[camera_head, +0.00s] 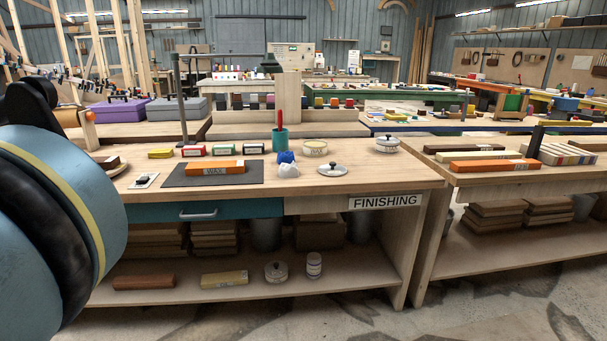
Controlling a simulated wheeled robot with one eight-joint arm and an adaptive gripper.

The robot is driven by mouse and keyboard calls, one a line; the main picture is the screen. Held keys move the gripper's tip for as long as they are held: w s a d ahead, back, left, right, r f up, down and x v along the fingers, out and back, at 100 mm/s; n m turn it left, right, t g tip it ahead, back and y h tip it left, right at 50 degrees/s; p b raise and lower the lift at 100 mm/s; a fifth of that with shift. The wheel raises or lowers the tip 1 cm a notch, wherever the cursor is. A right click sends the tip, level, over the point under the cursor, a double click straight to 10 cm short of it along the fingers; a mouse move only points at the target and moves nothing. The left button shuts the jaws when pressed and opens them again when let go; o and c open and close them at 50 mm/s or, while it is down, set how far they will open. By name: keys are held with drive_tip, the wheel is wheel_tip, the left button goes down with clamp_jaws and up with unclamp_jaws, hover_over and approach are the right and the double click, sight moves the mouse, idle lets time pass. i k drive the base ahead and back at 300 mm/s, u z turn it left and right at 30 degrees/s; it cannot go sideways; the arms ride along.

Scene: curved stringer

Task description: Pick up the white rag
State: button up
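The white rag (288,170) is a small crumpled lump on the wooden finishing bench. It lies just in front of a blue crumpled rag (286,157), and the two look to be touching or nearly so. A large blue and black rounded part of my own arm fills the left edge of the view, close to the camera. My gripper is not in view, so its state and its distance from the rag do not show.
A dark mat (213,175) with an orange wax block (215,168) lies left of the rag. A teal cup (280,139) stands behind, a round lid (332,170) to the right. The bench front (330,205) is clear. A second bench (500,182) stands right.

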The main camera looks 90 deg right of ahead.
sight(286, 171)
drive_tip(key=z, duration=3.5)
